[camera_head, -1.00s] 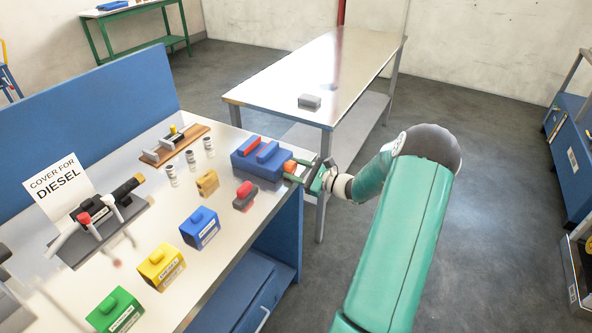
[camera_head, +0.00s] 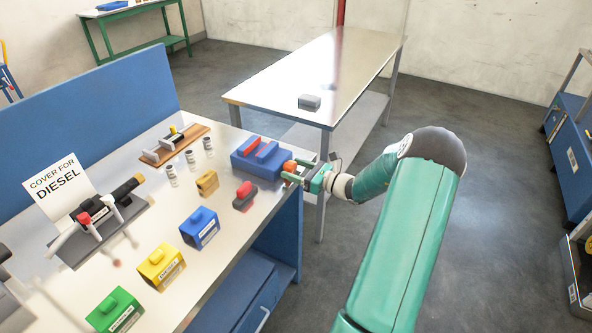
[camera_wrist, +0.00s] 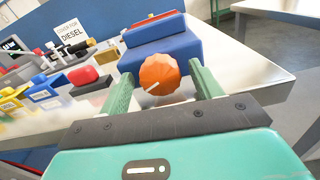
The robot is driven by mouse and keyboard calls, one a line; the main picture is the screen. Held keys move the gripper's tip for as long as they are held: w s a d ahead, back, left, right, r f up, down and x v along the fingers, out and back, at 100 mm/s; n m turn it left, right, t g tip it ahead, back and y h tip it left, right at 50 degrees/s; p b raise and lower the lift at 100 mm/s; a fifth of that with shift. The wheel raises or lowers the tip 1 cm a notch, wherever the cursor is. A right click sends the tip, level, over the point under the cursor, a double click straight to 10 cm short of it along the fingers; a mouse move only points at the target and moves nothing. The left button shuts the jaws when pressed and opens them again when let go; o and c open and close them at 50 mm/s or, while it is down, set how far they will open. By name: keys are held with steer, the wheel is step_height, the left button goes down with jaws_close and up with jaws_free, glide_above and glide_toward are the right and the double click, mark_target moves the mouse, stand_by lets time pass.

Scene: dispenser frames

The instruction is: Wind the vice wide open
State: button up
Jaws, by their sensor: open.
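The blue vice (camera_head: 258,158) sits at the right end of the workbench, with a red strip and a blue strip on its top. Its orange knob (camera_head: 289,167) faces my arm. In the wrist view the vice body (camera_wrist: 160,55) stands straight ahead, and the orange faceted knob (camera_wrist: 160,75) with a white mark lies between my two green fingers. My gripper (camera_head: 293,173) is open, one finger on either side of the knob. Whether the fingers touch the knob I cannot tell; the wrist view (camera_wrist: 158,90) shows small gaps.
A red and grey block (camera_head: 245,196), a small tan block (camera_head: 207,183) and blue (camera_head: 200,228), yellow (camera_head: 161,267) and green (camera_head: 115,310) boxes stand on the bench. A metal table (camera_head: 325,65) stands behind.

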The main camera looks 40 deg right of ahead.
steer(key=v, duration=1.4)
steer(key=w+a+n, duration=0.1)
steer(key=w, duration=0.3)
steer(key=w+a+n, duration=0.2)
steer(key=w, duration=0.3)
steer(key=w+a+n, duration=0.1)
steer(key=w+a, duration=0.1)
steer(key=w, duration=0.2)
steer(key=shift+w+r, duration=0.1)
steer(key=shift+w, duration=0.15)
steer(key=m, duration=0.3)
steer(key=shift+m, duration=0.3)
steer(key=v, duration=1.4)
